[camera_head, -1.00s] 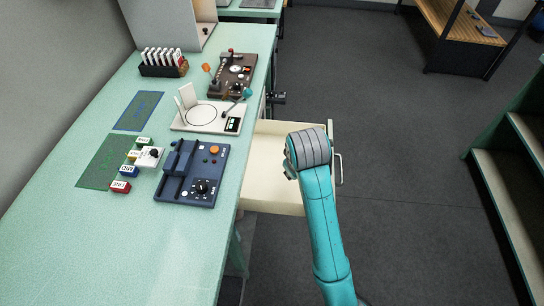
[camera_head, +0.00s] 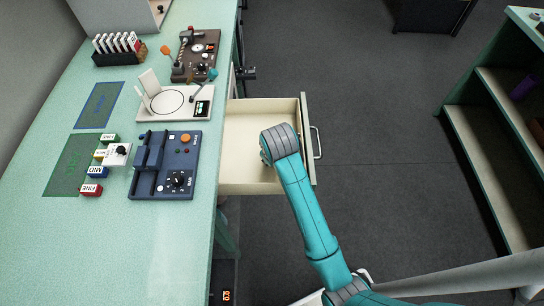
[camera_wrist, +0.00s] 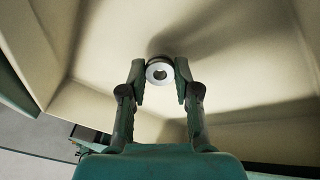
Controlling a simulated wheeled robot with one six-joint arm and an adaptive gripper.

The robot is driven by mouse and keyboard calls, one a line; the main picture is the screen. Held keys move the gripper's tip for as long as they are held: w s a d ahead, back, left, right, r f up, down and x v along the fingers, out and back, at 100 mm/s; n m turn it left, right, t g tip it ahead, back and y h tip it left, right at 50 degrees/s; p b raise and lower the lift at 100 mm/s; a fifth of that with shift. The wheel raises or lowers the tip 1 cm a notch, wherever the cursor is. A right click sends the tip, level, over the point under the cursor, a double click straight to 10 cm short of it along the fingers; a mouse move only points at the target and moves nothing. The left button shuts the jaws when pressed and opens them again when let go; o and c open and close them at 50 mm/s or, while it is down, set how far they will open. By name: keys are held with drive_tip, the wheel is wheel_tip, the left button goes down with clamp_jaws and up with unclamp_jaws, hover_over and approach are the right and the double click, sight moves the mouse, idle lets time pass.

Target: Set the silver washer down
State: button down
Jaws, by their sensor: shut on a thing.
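The silver washer (camera_wrist: 151,72) is a small bright ring with a dark centre. It sits between the fingertips of my gripper (camera_wrist: 160,68) in the wrist view, and the gripper is shut on it. The gripper is in the open cream drawer (camera_head: 247,112), facing its pale inner surface. I cannot tell whether the washer touches the drawer floor. In the head view my own arm hides the washer and the gripper.
The drawer juts from the green workbench (camera_head: 110,255). On the bench are a blue device (camera_head: 150,190), a white plate device (camera_head: 198,92), a brown control box (camera_head: 202,67), a rack of white cards (camera_head: 118,58) and small labelled blocks (camera_head: 91,189). Shelves (camera_head: 495,140) stand at right; open floor lies between.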

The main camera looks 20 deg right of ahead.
drive_tip(key=shift+f, duration=0.25)
drive_tip(key=shift+f, duration=0.15)
drive_tip(key=c, duration=0.8)
unclamp_jaws()
drive_tip(key=shift+c, duration=0.2)
